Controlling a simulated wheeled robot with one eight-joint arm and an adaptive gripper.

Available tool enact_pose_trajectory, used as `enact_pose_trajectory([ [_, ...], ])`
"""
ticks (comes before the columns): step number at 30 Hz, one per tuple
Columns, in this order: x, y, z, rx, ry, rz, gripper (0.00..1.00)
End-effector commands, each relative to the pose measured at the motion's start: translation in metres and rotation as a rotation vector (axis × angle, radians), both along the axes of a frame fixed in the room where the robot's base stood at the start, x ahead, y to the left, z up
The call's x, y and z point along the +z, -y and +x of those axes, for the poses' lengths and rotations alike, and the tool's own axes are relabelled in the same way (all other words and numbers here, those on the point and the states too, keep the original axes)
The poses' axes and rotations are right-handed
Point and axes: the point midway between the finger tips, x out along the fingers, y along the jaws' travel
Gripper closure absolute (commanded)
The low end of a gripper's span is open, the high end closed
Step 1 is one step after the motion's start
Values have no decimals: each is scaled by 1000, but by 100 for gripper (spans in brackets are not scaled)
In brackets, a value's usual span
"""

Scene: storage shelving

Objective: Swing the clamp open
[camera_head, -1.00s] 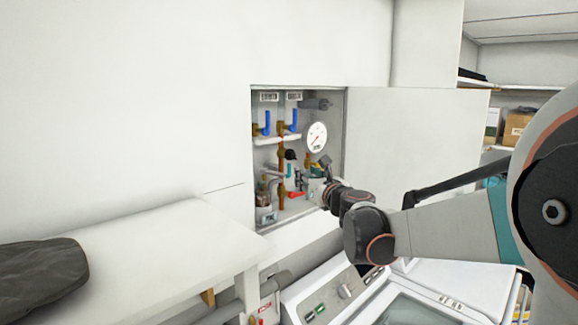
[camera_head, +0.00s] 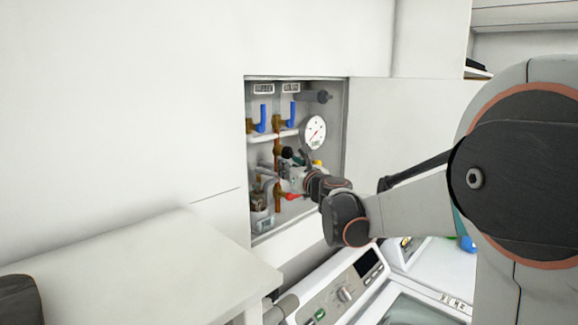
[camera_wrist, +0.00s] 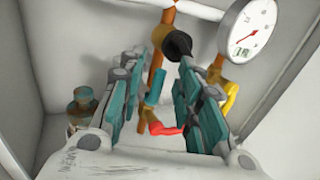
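No part is plainly recognisable as the clamp. A black round knob (camera_wrist: 177,44) shows in the wrist view just beyond my fingertips. It also appears as a small dark ball (camera_head: 287,153) in the head view. My gripper (camera_wrist: 165,72) is open, its two teal-padded fingers apart. I cannot tell whether either finger touches the knob. In the head view my gripper (camera_head: 294,177) is inside the wall cabinet, partly hidden by my wrist. A red lever (camera_wrist: 165,129) and a teal handle (camera_wrist: 154,86) show between the fingers.
The recessed wall cabinet (camera_head: 346,115) holds blue-handled valves (camera_head: 262,118), copper pipes and a white gauge (camera_head: 313,132). A yellow handle (camera_wrist: 231,96) is right of my fingers. The cabinet walls are close. A white table (camera_head: 140,265) and a white machine (camera_head: 345,290) stand below.

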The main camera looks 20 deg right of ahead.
Motion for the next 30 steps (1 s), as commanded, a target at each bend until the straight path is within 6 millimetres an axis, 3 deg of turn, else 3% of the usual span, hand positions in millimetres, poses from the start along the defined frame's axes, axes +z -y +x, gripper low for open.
enact_pose_trajectory([
  [1, 0, 0, 0, 0, 0, 0, 71],
  [5, 0, 0, 0, 0, 0, 0, 100],
  [24, 1, 17, 9, -2, 1, 0, 100],
  [25, 1, 17, 9, -2, 1, 0, 85],
  [27, 1, 17, 9, -2, 1, 0, 69],
  [30, 0, 16, 9, -1, 1, 0, 69],
])
